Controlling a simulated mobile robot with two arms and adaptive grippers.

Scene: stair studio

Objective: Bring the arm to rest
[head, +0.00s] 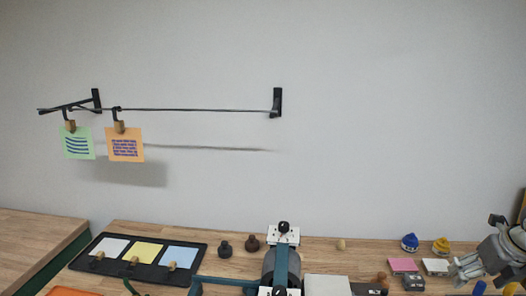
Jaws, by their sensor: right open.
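My right gripper (462,269) is at the lower right, grey, its fingers pointing left over the right end of the wooden table (360,252). It is open, and I see nothing held between its fingers. The arm comes in from the right edge. My left gripper is not in view.
A wall rail (200,109) holds a green note (77,147) and an orange note (125,150) on clips. A black tray (198,262) holds white, yellow and blue cards. A teal and white device (282,262) stands mid-table. Blue (410,243) and yellow (441,246) objects, pads and stamps crowd the right.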

